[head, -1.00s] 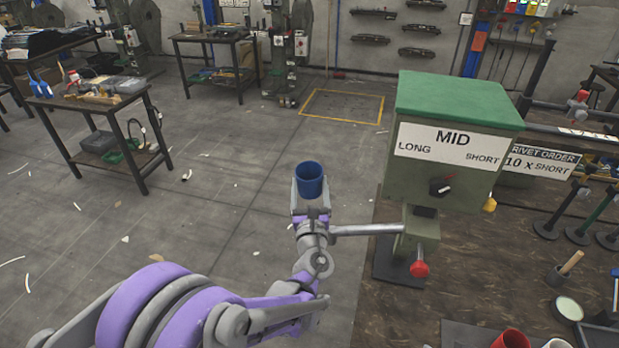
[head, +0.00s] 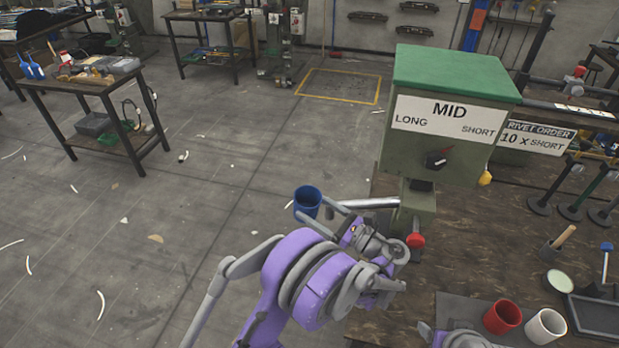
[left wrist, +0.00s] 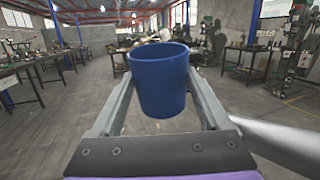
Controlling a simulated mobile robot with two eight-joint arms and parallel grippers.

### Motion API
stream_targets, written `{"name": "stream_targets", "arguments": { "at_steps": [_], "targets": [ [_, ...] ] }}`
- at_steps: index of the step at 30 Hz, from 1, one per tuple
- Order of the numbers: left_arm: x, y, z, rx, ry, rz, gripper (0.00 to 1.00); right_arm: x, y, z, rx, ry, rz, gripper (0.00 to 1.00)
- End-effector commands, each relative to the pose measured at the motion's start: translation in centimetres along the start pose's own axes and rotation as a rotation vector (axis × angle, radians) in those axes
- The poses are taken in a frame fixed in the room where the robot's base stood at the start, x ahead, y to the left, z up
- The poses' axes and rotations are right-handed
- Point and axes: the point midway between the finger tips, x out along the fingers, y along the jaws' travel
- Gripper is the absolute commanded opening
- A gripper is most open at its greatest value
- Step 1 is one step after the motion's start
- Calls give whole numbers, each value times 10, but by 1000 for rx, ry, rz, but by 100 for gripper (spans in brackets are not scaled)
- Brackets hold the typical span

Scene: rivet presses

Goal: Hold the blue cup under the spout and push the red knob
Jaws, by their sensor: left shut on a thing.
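The blue cup (head: 307,201) is upright between the fingers of my left gripper (head: 325,208), which is shut on it. In the left wrist view the cup (left wrist: 160,82) stands between both fingers (left wrist: 160,100). The silver spout (head: 368,203) sticks out leftward from the green press (head: 440,130). The cup is left of the spout's visible end, not clearly under it. In the left wrist view a pale tube (left wrist: 275,142) runs at the lower right. The red knob (head: 414,241) is low on the press stand, just right of my left wrist.
A red cup (head: 502,317) and a white cup (head: 546,326) stand on the bench (head: 480,240) at lower right, close to a purple-grey part of mine. The press sign reads MID, above a black selector (head: 436,159). Floor left of the cup is open.

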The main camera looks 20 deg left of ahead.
Motion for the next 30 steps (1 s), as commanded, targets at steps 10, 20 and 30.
{"name": "stream_targets", "arguments": {
  "at_steps": [10,20,30],
  "targets": [
    [-68,26,-103,-11,2,-56,24,0,0,0,0,0,0,69],
    [-94,34,-145,-23,5,-128,24,0,0,0,0,0,0,69],
    [-87,16,-144,-23,4,-128,24,0,0,0,0,0,0,69]
  ]
}}
